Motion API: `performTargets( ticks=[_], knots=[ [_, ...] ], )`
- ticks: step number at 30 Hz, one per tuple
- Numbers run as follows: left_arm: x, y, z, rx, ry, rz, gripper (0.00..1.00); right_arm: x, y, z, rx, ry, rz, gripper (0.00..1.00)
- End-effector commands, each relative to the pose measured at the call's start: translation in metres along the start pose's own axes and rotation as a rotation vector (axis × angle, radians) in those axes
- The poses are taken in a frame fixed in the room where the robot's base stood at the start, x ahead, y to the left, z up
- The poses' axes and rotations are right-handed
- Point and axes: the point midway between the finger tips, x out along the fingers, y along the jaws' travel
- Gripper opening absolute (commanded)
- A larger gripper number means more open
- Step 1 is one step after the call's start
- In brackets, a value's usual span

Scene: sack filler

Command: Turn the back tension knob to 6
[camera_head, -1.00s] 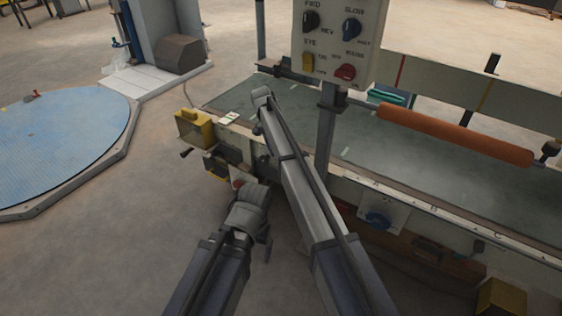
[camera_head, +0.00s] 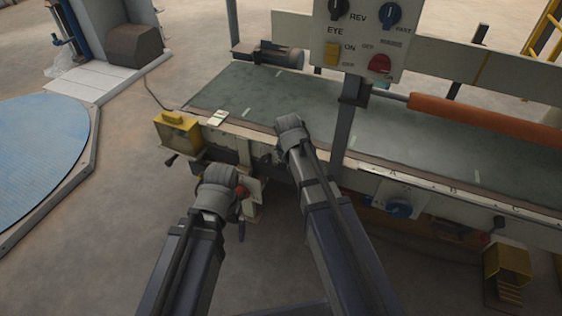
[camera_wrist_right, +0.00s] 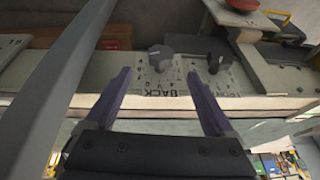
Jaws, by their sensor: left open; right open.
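The back tension knob (camera_wrist_right: 160,58) is a dark knob on a pale plate marked BACK with numbers around it, in the right wrist view. Its exact setting is too small to read. My right gripper (camera_wrist_right: 158,78) is open, with its two purple fingers apart on either side of the BACK plate and the knob ahead between them. It does not visibly touch the knob. In the head view the right arm's wrist hides the right fingers and the knob. My left gripper (camera_head: 240,215) is low beside the machine's near side; its fingers are mostly hidden behind its wrist.
A second dark knob (camera_wrist_right: 218,62) sits right of the BACK plate. A control panel (camera_head: 362,40) on a post stands over the green bed (camera_head: 250,95). A yellow box (camera_head: 177,130) is at the bed's left corner. An orange roller (camera_head: 480,118) lies right.

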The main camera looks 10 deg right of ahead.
Motion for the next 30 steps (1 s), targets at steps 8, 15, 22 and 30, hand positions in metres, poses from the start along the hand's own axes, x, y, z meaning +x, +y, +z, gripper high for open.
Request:
performTargets(
  ticks=[8,15,22,30],
  knots=[
    [0.001,0.000,0.000,0.001,0.000,0.000,1.00,-0.003,0.008,0.003,0.001,0.018,-0.015,0.89],
    [0.012,0.002,-0.001,0.002,0.001,0.001,1.00,0.009,0.007,0.004,0.001,0.017,-0.014,0.89],
    [0.037,0.005,-0.003,0.005,0.002,0.004,1.00,0.036,0.007,0.004,0.002,0.017,-0.014,0.89],
    [0.068,0.008,-0.004,0.003,0.003,0.005,1.00,0.070,0.006,0.003,0.003,0.017,-0.014,0.89]
  ],
)
